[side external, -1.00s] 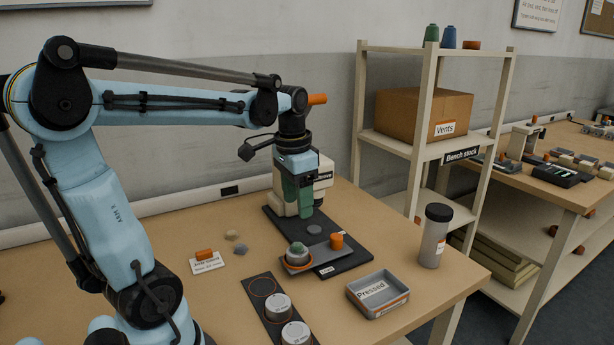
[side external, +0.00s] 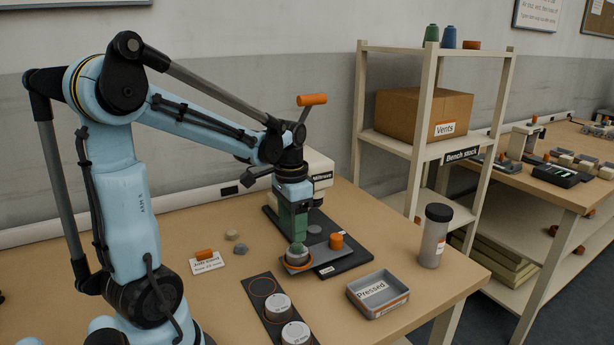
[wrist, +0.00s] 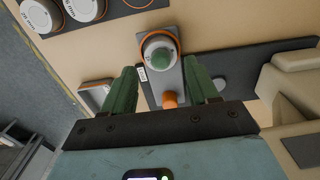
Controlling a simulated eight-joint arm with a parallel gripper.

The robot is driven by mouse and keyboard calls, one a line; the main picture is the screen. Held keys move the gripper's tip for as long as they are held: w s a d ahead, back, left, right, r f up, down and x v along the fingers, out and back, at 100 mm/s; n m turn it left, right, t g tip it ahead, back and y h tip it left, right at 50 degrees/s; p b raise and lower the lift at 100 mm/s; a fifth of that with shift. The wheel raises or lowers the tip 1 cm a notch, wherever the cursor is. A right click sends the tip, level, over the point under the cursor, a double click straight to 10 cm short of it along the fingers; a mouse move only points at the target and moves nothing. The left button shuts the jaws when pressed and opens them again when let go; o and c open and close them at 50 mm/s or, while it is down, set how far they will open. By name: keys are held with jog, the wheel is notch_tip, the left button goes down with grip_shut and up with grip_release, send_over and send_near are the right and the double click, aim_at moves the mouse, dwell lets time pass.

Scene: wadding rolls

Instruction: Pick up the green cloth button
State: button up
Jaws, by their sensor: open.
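The green cloth button (wrist: 161,58) sits on top of a round metal die with an orange ring (wrist: 146,43), on a grey sliding plate. In the side view the button (side external: 298,247) shows just below my gripper (side external: 296,240), partly hidden by it. In the wrist view my gripper (wrist: 158,88) is open, its two green fingers spread wide and apart from the button. The button lies between the fingers' lines, a little beyond their tips. Nothing is held.
An orange knob (side external: 336,241) stands on the plate close beside the die. The press (side external: 318,179) stands behind my gripper. A grey "Pressed" tray (side external: 378,294) is at the right front, a dark-lidded jar (side external: 435,235) beyond it. A strip with round dies (side external: 278,307) lies in front.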

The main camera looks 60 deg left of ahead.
aim_at(295, 246)
jog(key=f, duration=0.3)
jog(key=shift+w+f, duration=0.1)
jog(key=shift+w, duration=0.25)
jog(key=shift+f, duration=0.75)
grip_shut()
